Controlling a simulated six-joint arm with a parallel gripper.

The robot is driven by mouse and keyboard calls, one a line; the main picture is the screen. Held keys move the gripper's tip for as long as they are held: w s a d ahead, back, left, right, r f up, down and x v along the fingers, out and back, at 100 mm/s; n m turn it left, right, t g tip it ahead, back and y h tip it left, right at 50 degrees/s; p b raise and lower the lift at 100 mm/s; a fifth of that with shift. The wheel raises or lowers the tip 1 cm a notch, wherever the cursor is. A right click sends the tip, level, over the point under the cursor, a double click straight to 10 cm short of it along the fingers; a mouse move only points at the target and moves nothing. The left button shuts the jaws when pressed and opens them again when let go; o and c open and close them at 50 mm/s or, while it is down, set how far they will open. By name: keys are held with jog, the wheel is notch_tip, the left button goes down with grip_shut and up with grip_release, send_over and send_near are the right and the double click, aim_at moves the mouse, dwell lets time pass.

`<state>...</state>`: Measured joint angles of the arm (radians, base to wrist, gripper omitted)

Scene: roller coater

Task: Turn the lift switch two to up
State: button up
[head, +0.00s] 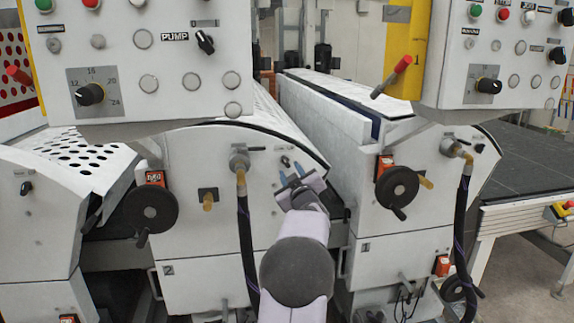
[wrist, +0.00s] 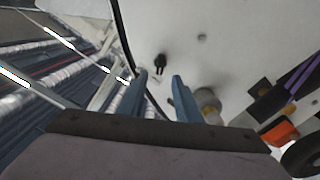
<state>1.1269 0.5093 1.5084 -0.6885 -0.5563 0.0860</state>
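A small black switch (head: 285,161) sits on the white side panel of the middle machine unit, which bears a "2" lower down. I take it as lift switch two; its labels are too small to read. My gripper (head: 291,175) is just below and in front of it, with fingers pointing at the panel. In the wrist view the black switch (wrist: 160,62) lies just beyond the gap between the two blue fingers of my gripper (wrist: 160,77). The fingers are apart with nothing between them. The knob's exact setting is hard to make out.
A hose fitting (head: 240,160) with a black hose stands left of the switch. A black handwheel (head: 150,209) is farther left, another handwheel (head: 397,186) to the right. A control box (head: 150,60) overhangs above. In the wrist view, the fitting (wrist: 208,103) is close to the right finger.

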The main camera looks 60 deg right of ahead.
aim_at(286, 162)
jog(key=shift+p+x, duration=1.9)
jog(key=shift+x, duration=1.3)
jog(key=shift+c, duration=0.5)
grip_shut()
